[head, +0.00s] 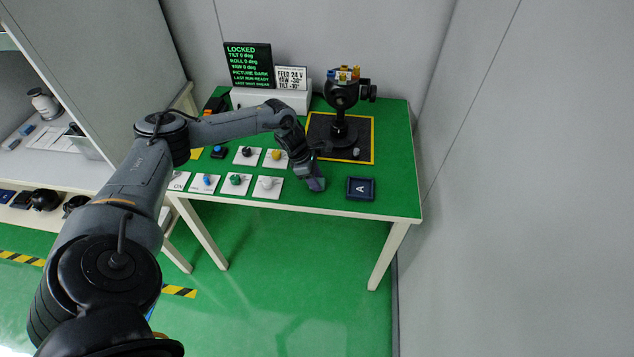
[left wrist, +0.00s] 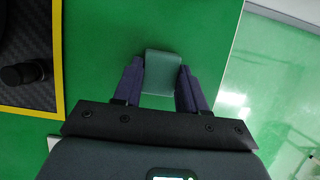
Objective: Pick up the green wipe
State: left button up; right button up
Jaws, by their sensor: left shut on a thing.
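The green wipe (left wrist: 161,68) is a small, muted green piece between the two purple fingers of my left gripper (left wrist: 160,92) in the left wrist view. The fingers touch its two sides, and the gripper is shut on it. Whether the wipe is clear of the green table top cannot be told. In the head view my left gripper (head: 317,184) points down at the front part of the green table (head: 340,207), and I cannot make out the wipe there. My right gripper is not in view.
A dark blue tray marked A (head: 360,188) lies just right of the gripper. Behind stands a black gimbal camera (head: 343,100) on a yellow-edged mat (head: 367,143). White cards with coloured knobs (head: 238,183) lie to the left. A display (head: 248,66) reads LOCKED.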

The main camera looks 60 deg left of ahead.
pick_arm(q)
jog(key=shift+r, duration=0.1)
jog(key=shift+r, duration=0.55)
jog(key=r, duration=0.3)
jog(key=shift+d+r+p, duration=0.1)
jog(key=shift+d+p, duration=0.15)
jog(key=shift+p, duration=0.15)
jog(key=w+d+r+p, duration=0.1)
jog(key=d+r, duration=0.5)
jog(key=d, duration=0.5)
jog(key=shift+r, duration=0.25)
jog(key=o, duration=0.4)
jog(key=shift+c, duration=1.6)
jog(key=shift+s, duration=0.1)
